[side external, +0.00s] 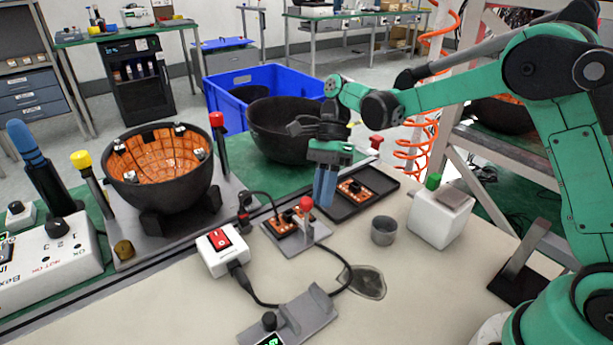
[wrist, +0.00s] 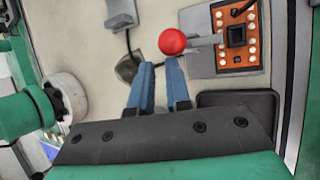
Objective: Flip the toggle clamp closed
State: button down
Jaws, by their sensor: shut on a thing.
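The toggle clamp's red ball knob (side external: 306,203) tops a lever that stands up from the fixture plate beside an orange board (side external: 286,222). In the wrist view, the knob (wrist: 172,41) is just beyond my fingertips, and its grey lever (wrist: 205,40) runs right toward the orange board (wrist: 236,58). My gripper (side external: 325,204) points down with its blue fingers close together, right beside the knob. The fingers (wrist: 160,64) show a narrow gap in the wrist view. The exact contact at the tips is hard to see.
A black tray (side external: 340,214) with another orange board lies behind the fixture. A grey cup (side external: 384,231) and a white box (side external: 440,218) stand to the right. A white switch box (side external: 222,250) with a cable is at left. The front right bench is mostly clear.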

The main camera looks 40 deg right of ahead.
jog(key=shift+a+r, duration=0.1)
jog(key=shift+a, duration=0.05)
jog(key=shift+w+d+f, duration=0.25)
jog(key=shift+w+d, duration=0.55)
jog(key=shift+w, duration=0.65)
jog(key=shift+w+d+f, duration=0.25)
jog(key=shift+w+d, duration=0.5)
jog(key=shift+w, duration=0.75)
jog(key=shift+w+d+f, duration=0.25)
jog(key=shift+w+d, duration=0.55)
jog(key=shift+w, duration=0.65)
jog(key=shift+w+r, duration=0.1)
jog(key=shift+r, duration=0.35)
jog(key=s+r+n+t+h, duration=0.3)
jog(key=s+r+n+t, duration=0.25)
jog(key=r+n, duration=0.4)
jog(key=s+f+n+t+h, duration=0.1)
jog(key=s+n+t, duration=0.1)
jog(key=s+n, duration=0.2)
jog(key=s+f+n+t+h, duration=0.1)
jog(key=s+f+n+t, duration=0.1)
jog(key=s+n, duration=0.3)
jog(key=s+t, duration=0.1)
jog(key=s, duration=0.2)
jog(key=shift+s+f, duration=0.3)
jog(key=shift+s, duration=0.05)
